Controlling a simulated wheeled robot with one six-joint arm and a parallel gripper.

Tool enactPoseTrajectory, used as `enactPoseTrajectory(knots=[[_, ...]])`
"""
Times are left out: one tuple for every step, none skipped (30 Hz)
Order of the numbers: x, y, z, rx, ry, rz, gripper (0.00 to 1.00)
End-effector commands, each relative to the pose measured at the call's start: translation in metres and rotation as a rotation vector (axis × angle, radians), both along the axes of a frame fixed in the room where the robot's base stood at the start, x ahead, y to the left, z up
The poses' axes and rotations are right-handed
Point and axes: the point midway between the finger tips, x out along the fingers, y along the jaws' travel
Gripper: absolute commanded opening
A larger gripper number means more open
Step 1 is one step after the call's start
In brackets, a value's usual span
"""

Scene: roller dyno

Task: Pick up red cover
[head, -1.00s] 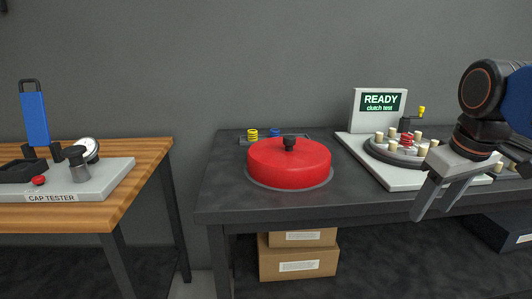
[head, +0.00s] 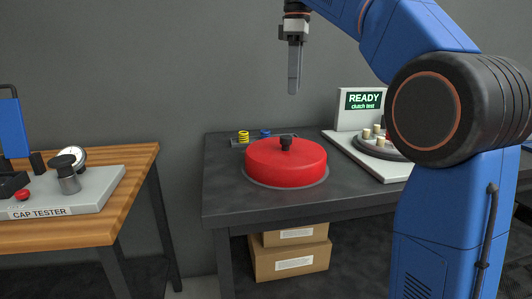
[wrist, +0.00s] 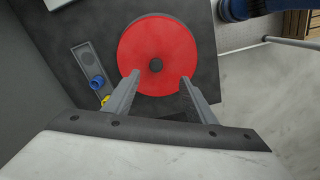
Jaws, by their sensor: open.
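The red cover (head: 286,164) is a round, flat disc with a black knob (head: 286,143) at its top centre. It rests on the dark table over a grey round rim. My gripper (head: 294,90) hangs fingers down above the cover, clear of the knob. In the wrist view the red cover (wrist: 152,40) and its knob (wrist: 156,65) lie below and beyond the open fingers (wrist: 160,82). Nothing is between the fingers.
A tray with a yellow spring (head: 243,137) and a blue spring (head: 265,133) lies behind the cover. The clutch tester reading READY (head: 364,101) stands to the right, partly hidden by my arm. A wooden bench (head: 100,232) with a cap tester stands left.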

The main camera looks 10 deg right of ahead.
Motion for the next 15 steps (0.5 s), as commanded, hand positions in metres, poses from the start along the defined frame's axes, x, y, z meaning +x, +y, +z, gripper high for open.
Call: enactPoseTrajectory(knots=[[0.005,0.002,0.002,-0.001,0.004,0.016,0.51],[0.006,0.002,0.003,-0.001,0.007,0.023,0.51],[0.007,0.003,0.004,-0.001,0.01,0.032,0.51],[0.008,0.003,0.005,-0.002,0.012,0.036,0.51],[0.008,0.004,0.004,-0.001,0.012,0.039,0.51],[0.008,0.004,0.002,-0.002,0.014,0.042,0.51],[0.008,0.004,0.0,-0.001,0.015,0.042,0.51],[0.008,0.004,-0.003,-0.002,0.015,0.042,0.51],[0.008,0.004,-0.008,-0.002,0.015,0.042,0.51],[0.008,0.004,-0.013,-0.002,0.017,0.042,0.51],[0.008,0.004,-0.018,-0.002,0.015,0.042,0.51],[0.007,0.003,-0.024,-0.002,0.016,0.041,0.51],[0.008,0.003,-0.029,-0.002,0.016,0.041,0.51],[0.008,0.003,-0.034,-0.002,0.015,0.041,0.51],[0.008,0.003,-0.041,-0.002,0.016,0.041,0.51]])
